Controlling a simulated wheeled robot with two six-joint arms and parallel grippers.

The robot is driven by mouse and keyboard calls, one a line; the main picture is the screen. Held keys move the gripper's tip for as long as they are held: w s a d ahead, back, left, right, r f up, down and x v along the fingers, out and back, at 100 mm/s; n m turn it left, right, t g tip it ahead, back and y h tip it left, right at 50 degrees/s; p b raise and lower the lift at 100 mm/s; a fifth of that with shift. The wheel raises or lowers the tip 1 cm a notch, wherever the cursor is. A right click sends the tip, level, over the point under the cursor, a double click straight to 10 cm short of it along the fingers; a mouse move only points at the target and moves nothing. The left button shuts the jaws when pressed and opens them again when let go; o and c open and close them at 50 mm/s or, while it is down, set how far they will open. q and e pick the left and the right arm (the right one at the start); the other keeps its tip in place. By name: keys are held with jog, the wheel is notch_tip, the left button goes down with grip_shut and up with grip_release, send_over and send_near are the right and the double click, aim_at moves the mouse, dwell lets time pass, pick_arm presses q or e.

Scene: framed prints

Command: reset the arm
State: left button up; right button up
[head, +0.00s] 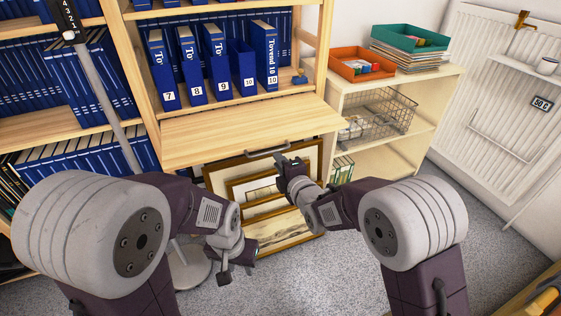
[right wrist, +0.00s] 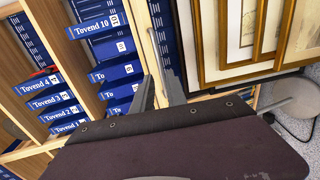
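My right gripper (head: 289,162) is in front of the shelf, just below and to the right of the dark handle (head: 267,150) on a wooden flap (head: 250,130). In the right wrist view its two fingers (right wrist: 158,78) stand apart with nothing held between them. My left gripper (head: 236,276) hangs lower, above the grey carpet in front of the framed prints. Its dark fingers look spread, with nothing seen between them. Framed prints (head: 262,188) lean in the compartment under the flap, partly hidden by my right gripper; they also show in the right wrist view (right wrist: 245,40).
Blue binders (head: 190,68) stand on the shelf above the flap. A low shelf at right holds an orange tray (head: 362,66), a green tray (head: 410,40) and a wire basket (head: 378,115). A radiator (head: 505,95) is on the wall. The carpet (head: 340,270) between my arms is clear.

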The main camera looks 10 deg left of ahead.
jog(key=shift+s+d, duration=0.25)
jog(key=shift+s, duration=0.05)
